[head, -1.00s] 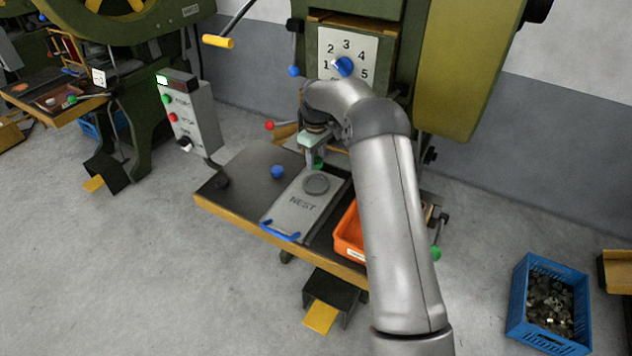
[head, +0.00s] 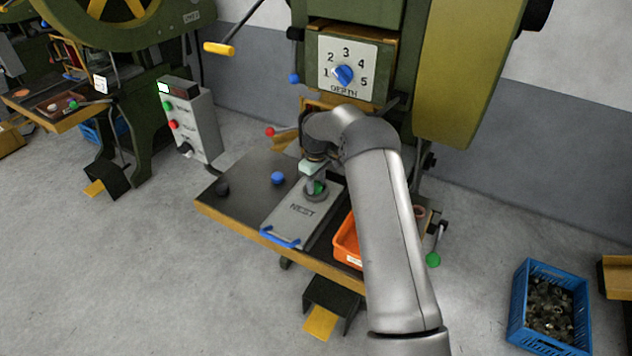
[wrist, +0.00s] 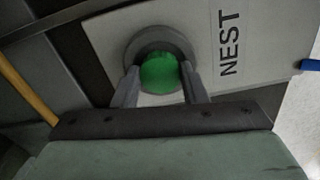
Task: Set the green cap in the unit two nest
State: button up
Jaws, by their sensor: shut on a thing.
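My gripper (head: 316,186) is shut on the green cap (head: 319,188) and holds it at the round grey nest ring (head: 316,197) of the plate marked NEST (head: 291,216). In the wrist view the two fingers (wrist: 159,90) grip the green cap (wrist: 159,74) from both sides. The cap overlaps the nest ring (wrist: 146,38), whose far rim shows beyond it. The cap hides the ring's middle, so I cannot tell whether it rests inside or just above.
A blue handle (head: 280,240) is at the plate's front. An orange bin (head: 346,242) stands to the right. The press with its depth dial (head: 343,76) rises behind.

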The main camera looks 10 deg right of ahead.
aim_at(316, 185)
jog(key=o, duration=0.9)
jog(key=shift+f, duration=0.1)
jog(key=shift+o, duration=0.2)
jog(key=shift+r+p, duration=0.4)
jog(key=shift+r, duration=0.05)
notch_tip(316, 185, up, 11)
jog(key=b, duration=0.2)
jog(key=s+a+r+m, duration=0.1)
jog(key=s+r, duration=0.6)
jog(key=s, duration=0.1)
jog(key=s+r+m, duration=0.2)
jog(key=s, duration=0.9)
jog(key=s+r+m, duration=0.2)
jog(key=s+r, duration=0.1)
jog(key=s, duration=0.8)
jog(key=s+f+m, duration=0.3)
jog(key=s+f, duration=0.1)
jog(key=s, duration=1.1)
jog(key=shift+f, duration=0.2)
